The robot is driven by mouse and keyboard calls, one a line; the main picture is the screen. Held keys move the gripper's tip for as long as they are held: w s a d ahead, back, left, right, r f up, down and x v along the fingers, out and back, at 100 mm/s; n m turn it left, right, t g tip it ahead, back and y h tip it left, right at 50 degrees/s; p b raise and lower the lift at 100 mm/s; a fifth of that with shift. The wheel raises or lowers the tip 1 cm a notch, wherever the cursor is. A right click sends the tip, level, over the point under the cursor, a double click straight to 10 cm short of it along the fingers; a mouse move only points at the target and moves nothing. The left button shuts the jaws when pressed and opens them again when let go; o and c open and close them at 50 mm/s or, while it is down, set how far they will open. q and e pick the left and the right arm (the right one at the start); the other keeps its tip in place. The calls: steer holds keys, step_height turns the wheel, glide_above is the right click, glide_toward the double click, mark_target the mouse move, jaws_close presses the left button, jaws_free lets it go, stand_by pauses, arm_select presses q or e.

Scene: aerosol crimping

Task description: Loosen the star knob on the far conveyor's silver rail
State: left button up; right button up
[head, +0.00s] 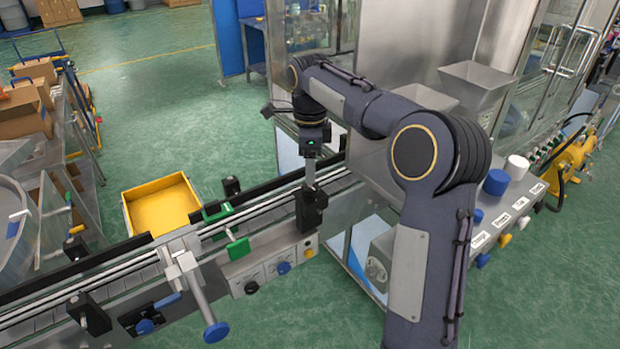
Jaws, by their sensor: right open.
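The conveyor runs diagonally from lower left to the middle, with silver rails (268,208) along it. A black rail bracket (309,214) stands on the near side of its far section. My right arm reaches over from the right, and my right gripper (310,182) points down just above this bracket. It is open; its fingers are small and I cannot tell whether they touch anything. No star shape can be made out at the bracket, which the gripper partly covers. My left gripper is not in view.
Green clamps (238,249) sit on the rails left of the bracket. A control panel (268,272) with knobs is below. A yellow bin (161,207) stands behind the conveyor. A steel machine (405,60) rises behind my right arm. Blue-ended handles (215,331) stick out at the front.

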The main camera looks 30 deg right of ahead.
mark_target(310, 186)
step_height(310, 186, down, 5)
steer(key=shift+f, duration=0.15)
steer(key=c, duration=1)
